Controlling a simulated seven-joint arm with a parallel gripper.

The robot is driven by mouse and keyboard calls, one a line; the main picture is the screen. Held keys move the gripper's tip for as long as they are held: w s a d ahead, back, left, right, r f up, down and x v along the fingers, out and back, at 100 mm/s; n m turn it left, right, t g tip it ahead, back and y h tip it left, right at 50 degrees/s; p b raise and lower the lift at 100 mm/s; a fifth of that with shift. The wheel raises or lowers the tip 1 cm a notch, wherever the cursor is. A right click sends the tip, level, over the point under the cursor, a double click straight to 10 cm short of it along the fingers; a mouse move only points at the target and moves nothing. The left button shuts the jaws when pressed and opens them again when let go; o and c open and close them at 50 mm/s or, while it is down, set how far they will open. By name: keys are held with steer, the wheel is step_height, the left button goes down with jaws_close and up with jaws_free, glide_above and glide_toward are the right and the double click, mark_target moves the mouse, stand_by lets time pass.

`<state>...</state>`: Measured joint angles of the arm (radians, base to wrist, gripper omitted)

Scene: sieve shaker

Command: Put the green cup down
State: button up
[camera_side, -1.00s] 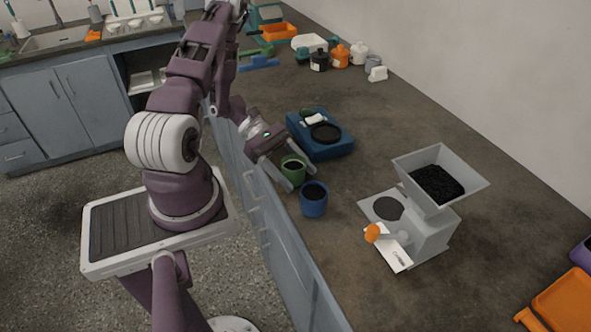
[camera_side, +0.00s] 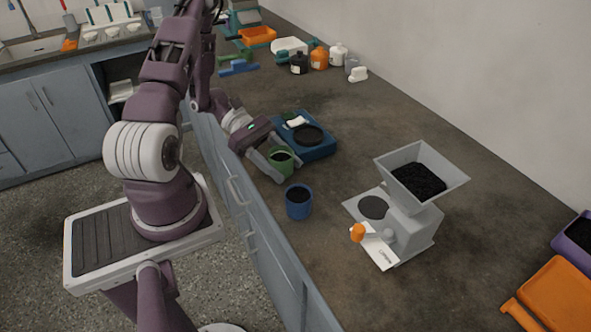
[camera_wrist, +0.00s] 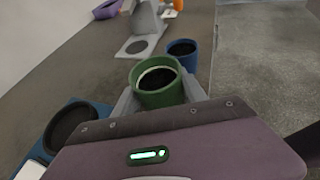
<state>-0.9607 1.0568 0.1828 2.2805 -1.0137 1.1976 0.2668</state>
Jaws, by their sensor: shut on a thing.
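The green cup (camera_side: 281,163) holds dark contents and is upright between the fingers of my gripper (camera_side: 283,170), which is shut on it. In the wrist view the green cup (camera_wrist: 158,84) sits between the two fingertips (camera_wrist: 160,92). In the side view it is at the counter near its front edge, just left of the blue scale. I cannot tell whether its base touches the counter.
A blue cup (camera_side: 298,202) with dark contents stands close by, nearer the camera. The blue scale (camera_side: 318,152) with a black pan lies behind the green cup. A grey hopper machine (camera_side: 410,222) stands to the right. Bottles (camera_side: 319,58) stand at the back. Counter between is clear.

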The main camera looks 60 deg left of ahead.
steer(key=w+d+r+n+t+y, duration=0.15)
steer(key=w+d+r, duration=0.3)
steer(key=w, duration=0.45)
step_height(320, 180, up, 2)
steer(key=n+t+y, duration=0.2)
steer(key=n+t, duration=0.1)
glide_above(380, 175)
steer(key=shift+h, duration=0.35)
step_height(380, 175, down, 10)
steer(key=shift+r, duration=0.2)
steer(key=shift+f, duration=0.1)
steer(key=o, duration=1.2)
